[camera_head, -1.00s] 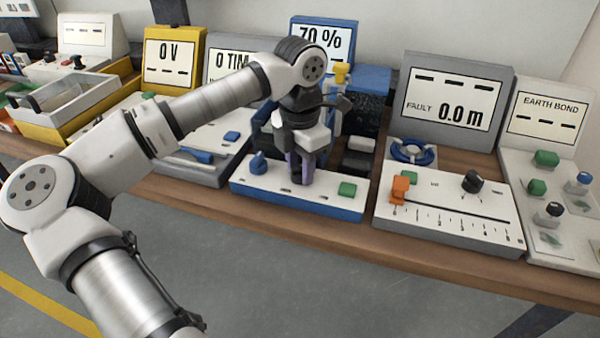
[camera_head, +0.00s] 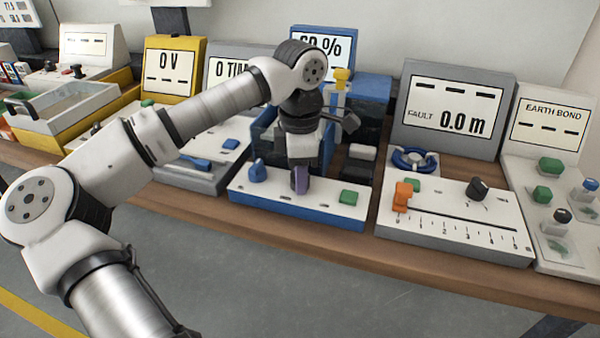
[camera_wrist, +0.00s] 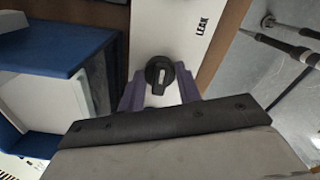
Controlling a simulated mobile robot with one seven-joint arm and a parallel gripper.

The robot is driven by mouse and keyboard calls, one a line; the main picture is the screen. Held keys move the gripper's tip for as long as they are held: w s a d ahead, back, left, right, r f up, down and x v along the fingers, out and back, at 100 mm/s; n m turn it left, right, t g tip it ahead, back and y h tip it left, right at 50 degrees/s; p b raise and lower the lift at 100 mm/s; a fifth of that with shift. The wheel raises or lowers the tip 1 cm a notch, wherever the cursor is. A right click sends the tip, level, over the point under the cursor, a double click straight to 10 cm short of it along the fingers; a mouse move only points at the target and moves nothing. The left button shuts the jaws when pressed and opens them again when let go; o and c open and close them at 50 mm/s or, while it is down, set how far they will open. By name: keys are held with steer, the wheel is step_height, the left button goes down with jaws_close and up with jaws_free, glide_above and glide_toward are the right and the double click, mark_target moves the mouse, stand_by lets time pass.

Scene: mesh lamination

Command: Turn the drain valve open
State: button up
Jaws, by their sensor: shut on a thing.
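My gripper (camera_head: 300,181) points down at the middle of the white top panel (camera_head: 262,190) of a blue device. In the wrist view a black round knob (camera_wrist: 160,74) with a pale pointer mark sits between the two purple fingertips (camera_wrist: 160,88). The fingers are shut on this knob. No label reading "drain" shows. In the head view the knob is hidden behind the gripper. The device's display (camera_head: 322,42) is partly covered by my arm and seems to read about 60 %.
On the same panel are a blue knob (camera_head: 257,171) to the left and a green button (camera_head: 349,197) to the right. A tank with a yellow top part (camera_head: 342,75) stands behind. A fault tester (camera_head: 455,225) with an orange slider is close on the right.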

stand_by(0.3)
steer(key=o, duration=1)
step_height(320, 180, up, 14)
